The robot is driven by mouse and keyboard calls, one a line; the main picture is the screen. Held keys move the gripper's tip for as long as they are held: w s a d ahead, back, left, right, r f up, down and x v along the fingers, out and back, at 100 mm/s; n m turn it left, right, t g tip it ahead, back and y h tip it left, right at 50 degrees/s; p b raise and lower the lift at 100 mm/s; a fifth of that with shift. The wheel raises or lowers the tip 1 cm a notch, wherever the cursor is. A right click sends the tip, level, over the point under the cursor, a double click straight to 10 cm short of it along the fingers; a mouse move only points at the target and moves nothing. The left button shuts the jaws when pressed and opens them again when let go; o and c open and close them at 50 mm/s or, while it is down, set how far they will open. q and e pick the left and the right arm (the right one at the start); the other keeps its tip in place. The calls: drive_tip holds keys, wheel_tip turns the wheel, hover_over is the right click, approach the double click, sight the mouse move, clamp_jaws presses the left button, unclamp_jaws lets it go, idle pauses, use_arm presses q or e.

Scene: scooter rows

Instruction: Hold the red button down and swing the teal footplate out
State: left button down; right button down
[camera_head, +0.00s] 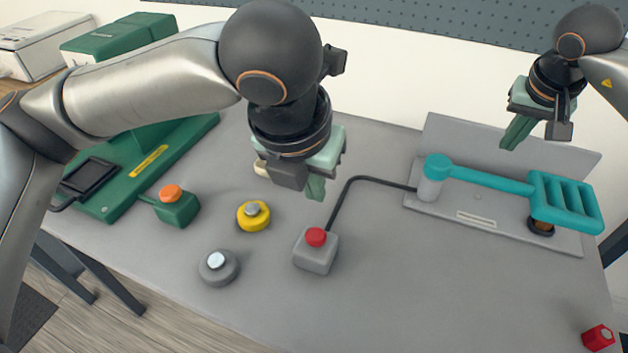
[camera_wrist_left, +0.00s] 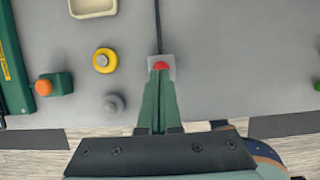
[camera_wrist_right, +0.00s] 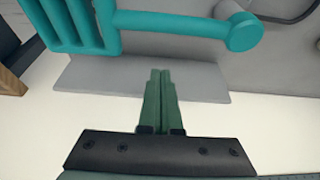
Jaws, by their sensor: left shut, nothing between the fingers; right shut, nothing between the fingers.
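The red button (camera_head: 316,237) sits on top of a small grey box (camera_head: 315,256) on the table, with a black cable running to the footplate's base. My left gripper (camera_head: 316,192) is shut and empty, above and apart from the red button. In the left wrist view the button (camera_wrist_left: 161,66) shows just past the fingertips. The teal footplate (camera_head: 566,203) is a slatted pad on an arm from a round pivot (camera_head: 437,166); it lies along the grey base plate (camera_head: 475,217). My right gripper (camera_head: 512,143) is shut and empty, above and behind the teal arm, touching nothing.
A yellow button (camera_head: 253,216), a grey button (camera_head: 217,266) and an orange button on a green box (camera_head: 175,205) stand left of the red one. A green machine (camera_head: 150,165) is at the left. A red block (camera_head: 598,338) is at the front right. The front middle is clear.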

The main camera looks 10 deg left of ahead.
use_arm(q)
hover_over(315, 236)
drive_tip(key=shift+s+a+f, duration=0.1)
drive_tip(key=shift+s+f, duration=0.1)
drive_tip(key=shift+f, duration=1.25)
drive_tip(key=shift+s+f, duration=0.15)
drive_tip(key=shift+f, duration=1.3)
drive_tip(key=shift+f, duration=0.2)
drive_tip(key=shift+f, duration=1.5)
use_arm(e)
drive_tip(key=shift+f, duration=3)
drive_tip(key=shift+s+a, duration=0.3)
drive_tip(key=shift+s, duration=0.85)
drive_tip(key=shift+s+a, duration=0.3)
drive_tip(key=shift+s, duration=0.9)
drive_tip(key=shift+s+a, duration=0.3)
drive_tip(key=shift+s, duration=0.85)
wheel_tip(315, 236, up, 7)
drive_tip(key=w, duration=0.1)
drive_tip(key=shift+w+d, duration=0.15)
drive_tip(key=shift+w, duration=0.15)
